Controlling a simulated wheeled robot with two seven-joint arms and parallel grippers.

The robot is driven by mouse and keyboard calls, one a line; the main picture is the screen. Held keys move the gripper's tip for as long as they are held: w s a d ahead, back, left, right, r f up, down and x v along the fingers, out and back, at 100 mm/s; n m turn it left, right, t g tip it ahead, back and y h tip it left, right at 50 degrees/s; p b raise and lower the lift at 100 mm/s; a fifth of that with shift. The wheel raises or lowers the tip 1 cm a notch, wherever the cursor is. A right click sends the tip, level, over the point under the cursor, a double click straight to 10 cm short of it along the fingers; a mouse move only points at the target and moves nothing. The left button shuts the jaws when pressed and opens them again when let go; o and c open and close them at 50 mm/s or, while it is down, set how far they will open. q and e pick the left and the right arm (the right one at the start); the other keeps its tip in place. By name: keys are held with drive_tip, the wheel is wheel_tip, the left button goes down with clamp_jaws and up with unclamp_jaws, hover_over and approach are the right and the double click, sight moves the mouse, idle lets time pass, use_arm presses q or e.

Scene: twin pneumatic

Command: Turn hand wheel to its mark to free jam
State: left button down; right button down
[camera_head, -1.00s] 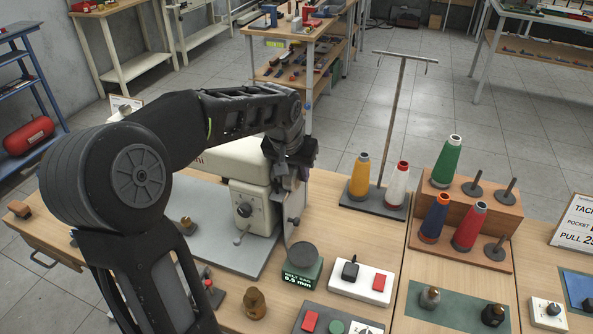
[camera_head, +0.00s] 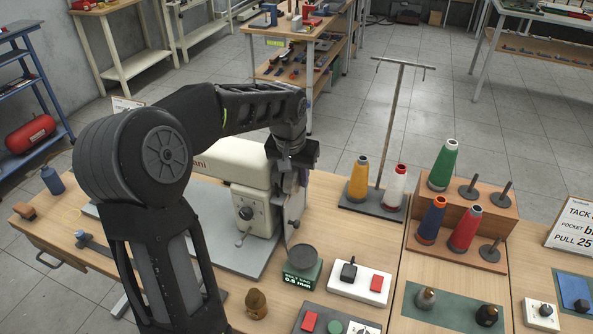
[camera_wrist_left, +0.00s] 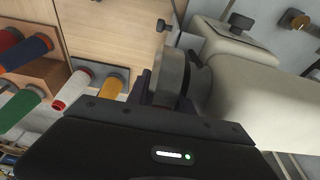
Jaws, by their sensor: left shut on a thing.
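The cream sewing machine (camera_head: 232,160) stands on a grey plate on the wooden table, with a dial on its end face. My left gripper (camera_head: 290,178) points down at the machine's right end, where the hand wheel is mostly hidden behind it in the head view. In the left wrist view the grey hand wheel (camera_wrist_left: 171,76) shows edge-on beside the cream body (camera_wrist_left: 250,95). My left gripper (camera_wrist_left: 160,92) is shut on the wheel's rim. I cannot make out any mark on the wheel. My right gripper is not in view.
Thread cones, including a yellow one (camera_head: 358,180), stand to the right by a tall thread stand (camera_head: 395,120). A dark green gauge block (camera_head: 302,272) and a white switch box (camera_head: 360,281) sit in front. A brown bottle-like object (camera_head: 256,304) stands near my arm.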

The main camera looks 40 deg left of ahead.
use_arm(q)
drive_tip(key=c, duration=1.1)
unclamp_jaws()
drive_tip(key=b+v, duration=0.1)
drive_tip(key=v, duration=0.7)
drive_tip(key=shift+f, duration=0.15)
